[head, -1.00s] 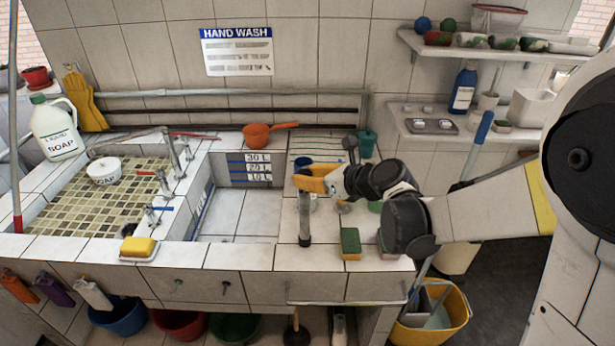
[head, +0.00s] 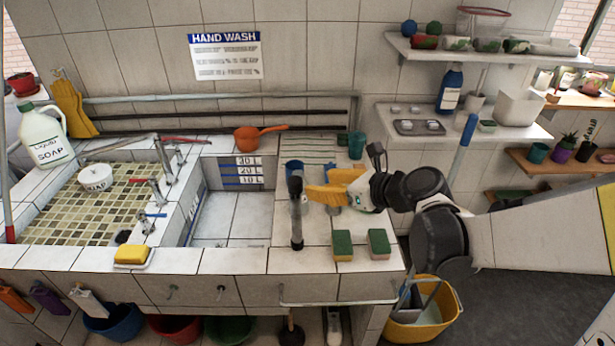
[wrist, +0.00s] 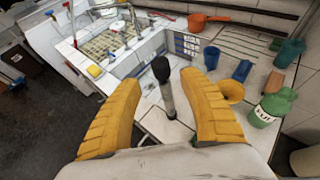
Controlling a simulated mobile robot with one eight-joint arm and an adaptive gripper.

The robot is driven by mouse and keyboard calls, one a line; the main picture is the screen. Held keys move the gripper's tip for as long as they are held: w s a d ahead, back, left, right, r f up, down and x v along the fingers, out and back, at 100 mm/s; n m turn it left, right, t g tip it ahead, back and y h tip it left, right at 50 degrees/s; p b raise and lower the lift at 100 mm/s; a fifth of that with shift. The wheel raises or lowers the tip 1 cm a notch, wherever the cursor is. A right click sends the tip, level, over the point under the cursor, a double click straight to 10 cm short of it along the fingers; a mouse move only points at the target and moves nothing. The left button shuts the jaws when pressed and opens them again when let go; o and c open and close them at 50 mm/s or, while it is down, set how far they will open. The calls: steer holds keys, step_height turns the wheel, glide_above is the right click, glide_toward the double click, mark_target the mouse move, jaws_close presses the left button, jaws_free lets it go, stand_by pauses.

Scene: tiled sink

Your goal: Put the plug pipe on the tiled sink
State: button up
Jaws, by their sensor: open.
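The plug pipe (head: 297,222), a grey tube with a black upper end, stands upright on the white tiled top of the tiled sink (head: 240,258), right of the open basin. It also shows in the wrist view (wrist: 168,100). My gripper (head: 312,192) has yellow fingers, just right of the pipe's upper part in the head view. In the wrist view the fingers (wrist: 158,84) are spread wide, with the pipe showing in the gap between them. I see no finger contact with the pipe. The gripper hides part of the counter behind it.
Two green-and-yellow sponges (head: 342,245) lie near the front edge, right of the pipe. A blue cup (wrist: 242,70), yellow funnel (wrist: 230,92) and green bottle (wrist: 268,108) stand right of my fingers. An orange pan (head: 256,137) lies at the back. The basin floor (head: 230,215) is clear.

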steer(key=w+d+r+m+t+h, duration=0.1)
steer(key=d+r+m+t, duration=0.2)
steer(key=r+m, duration=0.3)
steer(key=d+r+m+t, duration=0.2)
steer(key=r+m+t, duration=0.2)
steer(key=r, duration=0.5)
steer(key=s+d+r+m+t+h, duration=0.1)
steer(key=d+r+m+h, duration=0.1)
steer(key=d+m+h, duration=0.45)
steer(key=s+d+r+m+t+h, duration=0.1)
steer(key=s+d+r+m+h, duration=0.15)
steer(key=m, duration=0.65)
steer(key=s+d+f+m+g+h, duration=0.3)
steer(key=s+d+f+m+g, duration=0.25)
steer(key=f+m, duration=0.4)
steer(key=s+a+f+m+g+y, duration=0.2)
steer(key=s+a+f+m+g, duration=0.1)
steer(key=s, duration=0.3)
steer(key=s+a+f+m+g+y, duration=0.2)
steer(key=s+a+f+m+g, duration=0.1)
steer(key=s+f+m, duration=0.3)
steer(key=shift+s+a+m, duration=0.3)
steer(key=shift+s+a, duration=0.1)
steer(key=shift+a, duration=0.45)
